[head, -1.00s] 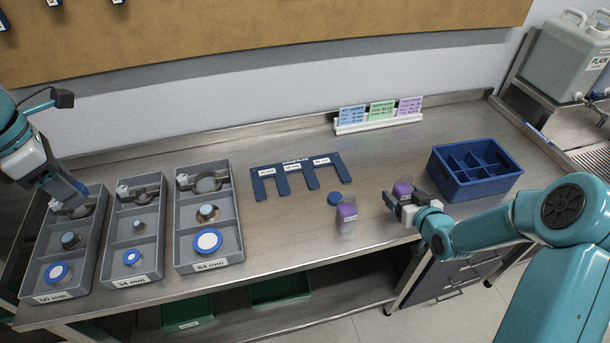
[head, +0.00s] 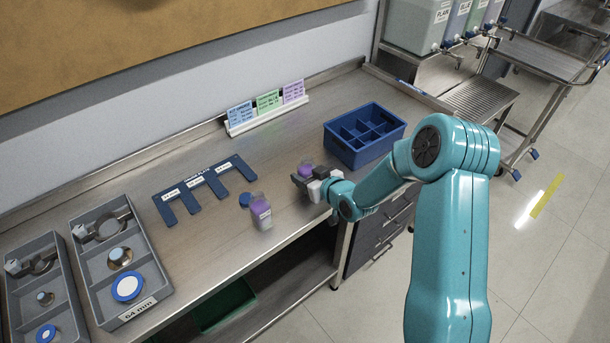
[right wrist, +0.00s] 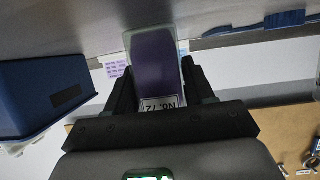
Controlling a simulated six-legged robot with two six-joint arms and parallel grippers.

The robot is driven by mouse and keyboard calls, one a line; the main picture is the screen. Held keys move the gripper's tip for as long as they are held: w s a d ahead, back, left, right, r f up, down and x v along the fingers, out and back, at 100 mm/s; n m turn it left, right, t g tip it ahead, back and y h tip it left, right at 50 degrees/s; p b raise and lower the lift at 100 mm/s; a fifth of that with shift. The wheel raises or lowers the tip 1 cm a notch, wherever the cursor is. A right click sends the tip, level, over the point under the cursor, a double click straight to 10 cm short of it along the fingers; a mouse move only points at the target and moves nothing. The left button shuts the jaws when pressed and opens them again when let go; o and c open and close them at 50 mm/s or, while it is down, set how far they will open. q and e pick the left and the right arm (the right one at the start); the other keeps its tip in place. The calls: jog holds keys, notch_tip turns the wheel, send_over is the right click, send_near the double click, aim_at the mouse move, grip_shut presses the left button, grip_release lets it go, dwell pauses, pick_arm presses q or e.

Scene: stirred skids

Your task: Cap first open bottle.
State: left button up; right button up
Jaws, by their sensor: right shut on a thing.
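My right gripper (head: 306,181) is shut on a clear bottle with purple contents (head: 306,169), near the front edge of the bench. In the right wrist view the held bottle (right wrist: 154,65) sits between both fingers (right wrist: 158,88), with a label reading "No. 72" upside down. Whether it is capped is hidden. A second labelled purple bottle (head: 261,213) stands upright on the bench to the left of the gripper. A blue cap (head: 245,199) lies beside it, apart from the gripper. My left gripper is out of view.
A blue divided crate (head: 365,135) stands behind and right of the right gripper. A blue slotted gauge plate (head: 205,186) lies left. Grey trays, including one marked 64 mm (head: 120,255), hold caps at the far left. A card holder (head: 267,115) stands at the back.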

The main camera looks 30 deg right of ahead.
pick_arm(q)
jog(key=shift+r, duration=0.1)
pick_arm(e)
notch_tip(320, 180, up, 20)
dwell(0.4)
jog(key=o, duration=0.5)
jog(key=shift+c, duration=0.2)
grip_shut()
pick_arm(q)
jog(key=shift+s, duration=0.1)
pick_arm(e)
jog(key=shift+s, duration=0.1)
